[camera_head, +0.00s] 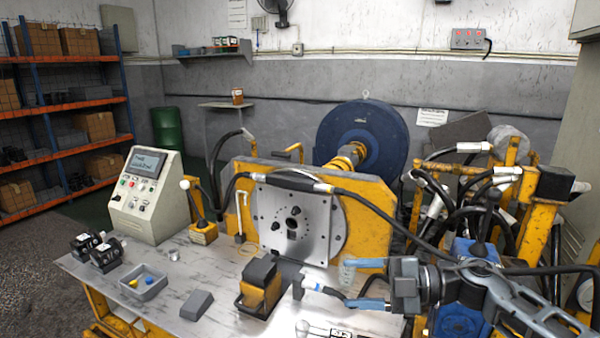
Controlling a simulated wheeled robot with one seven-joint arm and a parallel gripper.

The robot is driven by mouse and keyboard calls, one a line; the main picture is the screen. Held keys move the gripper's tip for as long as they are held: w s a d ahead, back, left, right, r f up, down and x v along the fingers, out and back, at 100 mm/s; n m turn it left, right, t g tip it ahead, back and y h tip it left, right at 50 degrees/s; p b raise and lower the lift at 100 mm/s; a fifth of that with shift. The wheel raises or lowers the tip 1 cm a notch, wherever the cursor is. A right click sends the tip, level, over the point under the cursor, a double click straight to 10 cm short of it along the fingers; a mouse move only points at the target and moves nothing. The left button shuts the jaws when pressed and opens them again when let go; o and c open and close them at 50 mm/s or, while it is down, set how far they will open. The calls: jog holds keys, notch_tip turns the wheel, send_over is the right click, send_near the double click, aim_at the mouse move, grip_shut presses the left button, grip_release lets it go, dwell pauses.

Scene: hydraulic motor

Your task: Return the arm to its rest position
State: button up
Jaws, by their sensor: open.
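My arm (480,284) reaches in from the right edge, stretched over the right side of the bench. My gripper (348,284) points left, with its two blue-grey fingers apart and nothing visible between them. It is in front of the steel plate (293,222) on the yellow stand (370,207), and looks to be above the bench top. A pale fitting with a dark hose (313,286) lies just left of the fingers; I cannot tell whether it touches them.
The bench (190,268) carries a control box (146,197), a yellow-black block (262,283), a grey tray (143,284) and a joystick (203,230). A hose (385,207) arches over the stand. Yellow frames with hoses (540,195) crowd the right.

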jog(key=s+a+r+m+t+y, duration=0.4)
jog(key=s+a+r+m+t, duration=0.7)
jog(key=a+t, duration=0.25)
jog(key=s+d+f+m+t+h, duration=0.1)
jog(key=s+d+f+m+h, duration=0.3)
jog(key=s+m+h, duration=0.25)
jog(key=s+d+f+m+t+h, duration=0.1)
jog(key=s+d+f+m+h, duration=0.4)
jog(key=s, duration=0.3)
jog(key=s+d+f+m+t+h, duration=0.1)
jog(key=s+d+f+m+h, duration=0.2)
jog(key=s+m+h, duration=0.4)
jog(key=s+d+n+g, duration=0.1)
jog(key=s+d+g, duration=0.1)
jog(key=s+d, duration=0.3)
jog(key=s+d+n+g+h, duration=0.1)
jog(key=s+d, duration=0.4)
jog(key=s, duration=0.6)
jog(key=n+g, duration=0.1)
jog(key=g, duration=0.1)
jog(key=shift+s+d+f+g, duration=0.15)
jog(key=shift+d+f+g, duration=0.1)
jog(key=shift+g, duration=0.1)
jog(key=shift+h, duration=0.25)
